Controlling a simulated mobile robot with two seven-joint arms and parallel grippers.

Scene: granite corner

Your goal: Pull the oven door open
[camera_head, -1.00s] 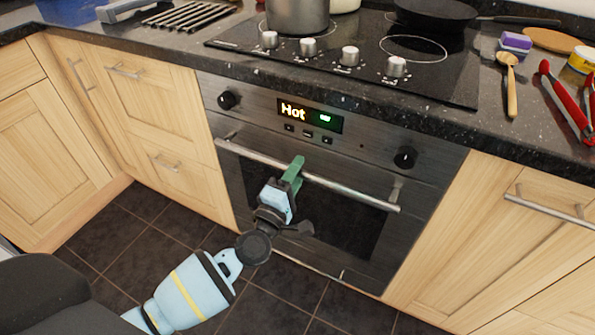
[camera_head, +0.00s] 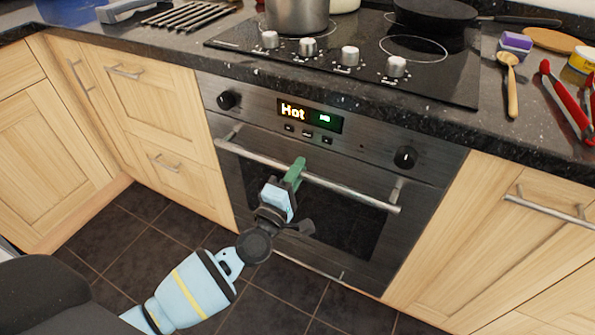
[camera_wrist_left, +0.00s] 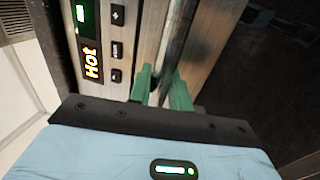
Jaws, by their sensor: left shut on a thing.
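The oven door (camera_head: 350,230) is a dark glass panel in a steel frame, and it looks closed. Its long metal handle (camera_head: 350,188) runs across the top of the door. My left gripper (camera_head: 296,168) has green fingers and is shut on the handle near its middle. In the left wrist view, the handle (camera_wrist_left: 175,50) passes between the two green fingers of the left gripper (camera_wrist_left: 162,88). My right gripper is in neither view.
The oven panel display (camera_head: 310,115) reads "Hot". Wooden cabinets (camera_head: 150,110) flank the oven. Above are the hob (camera_head: 440,75) with a pot (camera_head: 297,14) and a pan (camera_head: 435,12). The dark tiled floor (camera_head: 150,245) before the oven is clear except for my arm.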

